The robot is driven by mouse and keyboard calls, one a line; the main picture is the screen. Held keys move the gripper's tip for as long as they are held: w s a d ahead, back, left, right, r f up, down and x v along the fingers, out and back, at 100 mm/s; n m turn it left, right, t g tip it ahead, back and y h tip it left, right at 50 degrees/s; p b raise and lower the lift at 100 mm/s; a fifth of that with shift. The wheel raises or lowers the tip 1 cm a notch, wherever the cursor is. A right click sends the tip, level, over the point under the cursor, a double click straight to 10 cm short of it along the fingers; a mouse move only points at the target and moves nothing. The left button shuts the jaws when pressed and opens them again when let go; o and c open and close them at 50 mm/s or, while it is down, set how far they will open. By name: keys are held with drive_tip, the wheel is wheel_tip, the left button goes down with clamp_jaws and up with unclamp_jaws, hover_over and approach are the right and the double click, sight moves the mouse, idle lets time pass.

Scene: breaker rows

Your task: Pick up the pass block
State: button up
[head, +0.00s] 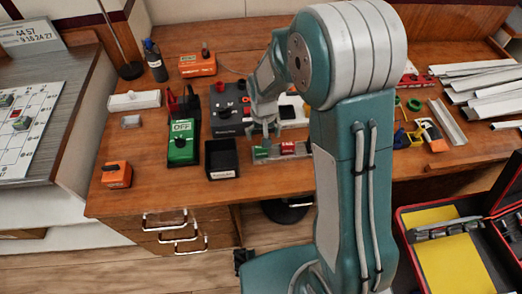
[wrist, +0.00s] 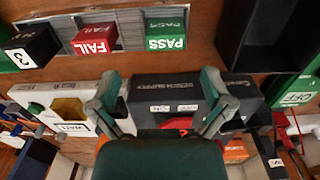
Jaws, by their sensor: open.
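The pass block (wrist: 166,30) is green with PASS in white. It sits in a grey metal rack (wrist: 122,32), at the top middle of the wrist view. In the head view the green block (head: 261,153) is at the rack's left end. The red fail block (wrist: 95,38) and a black block marked 3 (wrist: 31,46) share the rack. My gripper (wrist: 160,78) is open and empty, its fingers spread below the pass block in the wrist view. In the head view my gripper (head: 265,132) is just above and behind the rack, close to the green block.
An open black bin (head: 222,158) stands left of the rack; it also shows in the wrist view (wrist: 258,35). A green device marked OFF (head: 182,142) is farther left. A black bench supply (head: 230,106) lies behind. My arm hides part of the table's middle.

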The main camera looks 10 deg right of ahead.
sight(261, 149)
drive_tip(key=f, duration=0.6)
drive_tip(key=shift+s+a+f, duration=0.15)
drive_tip(key=shift+a+f, duration=0.2)
drive_tip(key=shift+f, duration=0.05)
drive_tip(key=c, duration=1.2)
